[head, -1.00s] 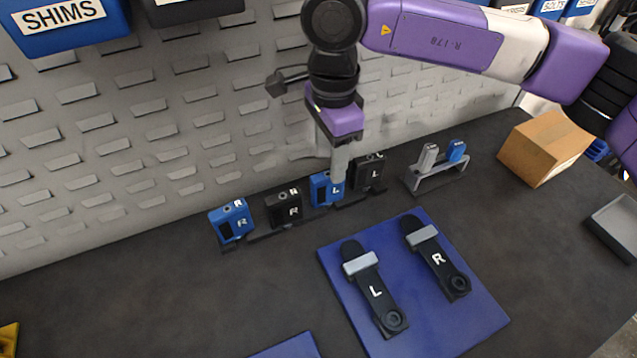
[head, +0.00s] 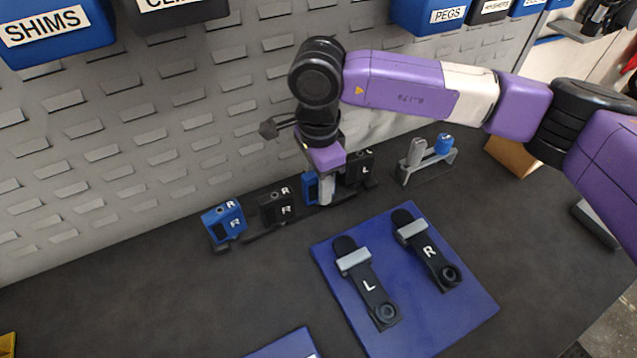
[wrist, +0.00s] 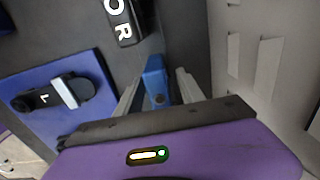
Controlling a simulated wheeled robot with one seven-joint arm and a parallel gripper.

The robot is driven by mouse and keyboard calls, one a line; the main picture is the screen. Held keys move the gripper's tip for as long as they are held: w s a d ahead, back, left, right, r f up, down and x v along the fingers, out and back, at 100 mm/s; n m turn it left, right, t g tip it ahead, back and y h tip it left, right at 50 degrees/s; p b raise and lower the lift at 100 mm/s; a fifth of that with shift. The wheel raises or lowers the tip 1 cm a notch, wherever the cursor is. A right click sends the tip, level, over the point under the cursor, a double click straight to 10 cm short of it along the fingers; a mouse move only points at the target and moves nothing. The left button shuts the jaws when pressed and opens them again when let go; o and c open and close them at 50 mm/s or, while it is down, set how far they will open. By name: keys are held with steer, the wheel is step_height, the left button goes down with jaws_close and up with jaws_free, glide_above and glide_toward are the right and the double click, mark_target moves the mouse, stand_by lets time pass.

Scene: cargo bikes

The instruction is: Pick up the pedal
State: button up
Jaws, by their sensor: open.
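Four pedals stand in a row by the wall: a blue R pedal (head: 223,222), a black R pedal (head: 278,208), a blue L pedal (head: 309,187) and a black L pedal (head: 361,168). My gripper (head: 325,190) points down at the blue L pedal and partly hides it in the head view. In the wrist view, the open jaws (wrist: 158,88) have the blue pedal (wrist: 154,72) between the two fingers. I cannot tell whether either finger touches it. The black R pedal also shows in the wrist view (wrist: 122,25).
A blue mat (head: 455,318) in front holds a crank marked L (head: 366,285) and a crank marked R (head: 428,250). A grey stand (head: 428,168) with a grey and a blue peg is to the right. A cardboard box (head: 513,155) sits behind my arm. The pegboard wall is close behind.

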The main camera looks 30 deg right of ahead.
jaws_close()
steer(key=shift+r, duration=0.1)
